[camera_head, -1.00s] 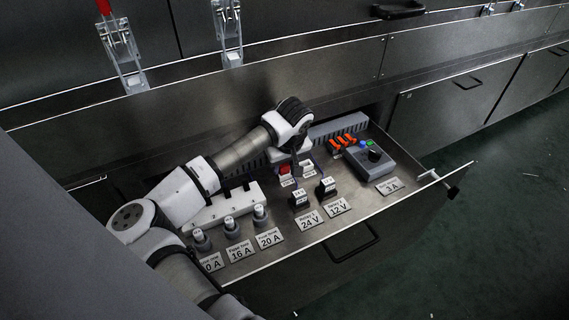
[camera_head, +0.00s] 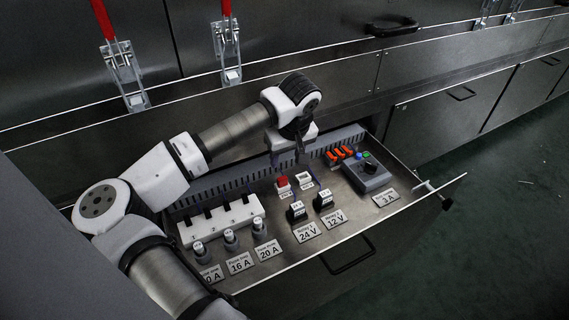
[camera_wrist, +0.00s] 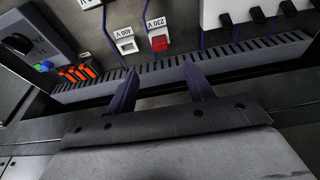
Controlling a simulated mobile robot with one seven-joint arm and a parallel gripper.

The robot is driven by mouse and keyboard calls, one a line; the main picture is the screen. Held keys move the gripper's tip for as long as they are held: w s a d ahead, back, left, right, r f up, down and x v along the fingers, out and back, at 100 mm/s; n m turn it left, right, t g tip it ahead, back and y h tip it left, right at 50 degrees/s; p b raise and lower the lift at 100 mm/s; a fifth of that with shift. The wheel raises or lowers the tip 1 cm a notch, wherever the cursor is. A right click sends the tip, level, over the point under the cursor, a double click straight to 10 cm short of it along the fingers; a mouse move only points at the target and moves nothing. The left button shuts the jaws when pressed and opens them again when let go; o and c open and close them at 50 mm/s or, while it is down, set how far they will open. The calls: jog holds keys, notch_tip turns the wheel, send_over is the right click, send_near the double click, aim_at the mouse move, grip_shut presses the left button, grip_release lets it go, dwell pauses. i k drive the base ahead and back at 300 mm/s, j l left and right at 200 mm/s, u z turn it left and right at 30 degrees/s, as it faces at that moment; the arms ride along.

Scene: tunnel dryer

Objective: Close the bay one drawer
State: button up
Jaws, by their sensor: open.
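The bay one drawer (camera_head: 290,249) is pulled out in the head view, with its dark bar handle (camera_head: 349,254) on the front face. No label naming the bay can be read. My gripper (camera_head: 288,158) is above the rear part of the drawer, behind the red and white sockets. In the wrist view my gripper (camera_wrist: 161,85) shows two dark fingers spread apart with nothing between them. They point toward the slotted grey duct (camera_wrist: 190,62) and the sockets labelled 400 V (camera_wrist: 127,45) and 230 V (camera_wrist: 159,42). The fingers are apart from the handle.
The drawer holds a white switch block (camera_head: 222,219), fuses (camera_head: 231,239), relays (camera_head: 297,212), orange connectors (camera_head: 340,153) and a grey control box (camera_head: 368,174). Red-handled clamps (camera_head: 122,72) stand on the cabinet above. Open floor (camera_head: 500,220) lies to the right.

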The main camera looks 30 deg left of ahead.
aim_at(290, 284)
jog(key=k+j, duration=0.75)
jog(key=k, duration=0.1)
